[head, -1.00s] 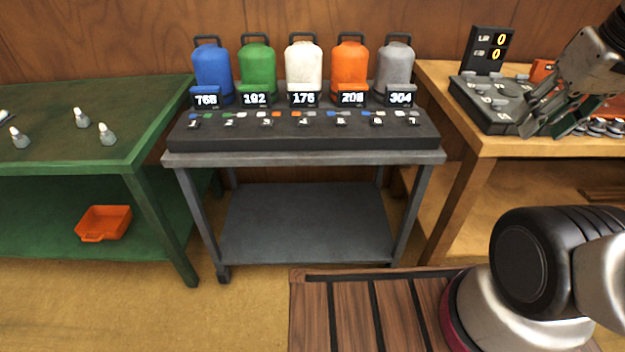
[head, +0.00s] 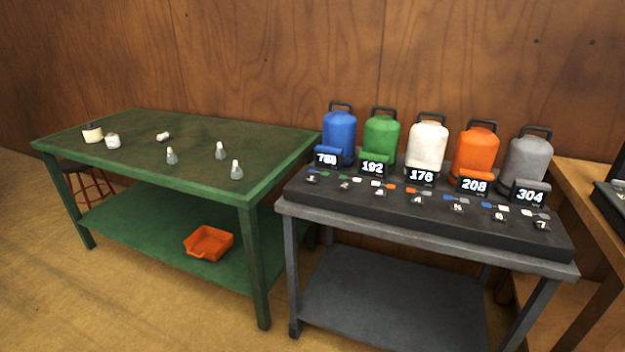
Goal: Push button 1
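Button 1 (head: 312,179) is the leftmost of a row of small numbered buttons along the front of a dark panel (head: 420,215). The panel lies on a grey table (head: 425,232). Behind the row stand a blue canister (head: 339,135), a green one (head: 381,138), a white one (head: 427,145), an orange one (head: 475,153) and a grey one (head: 527,162). Number displays stand before them; the blue one's (head: 326,159) seems to read 768. My gripper is out of the picture now.
A green table (head: 120,165) stands to the left with several small grey and white objects on top. An orange tray (head: 208,243) sits on its lower shelf. A wooden table (head: 585,190) is at the right edge. Open floor (head: 150,310) lies in front at the left.

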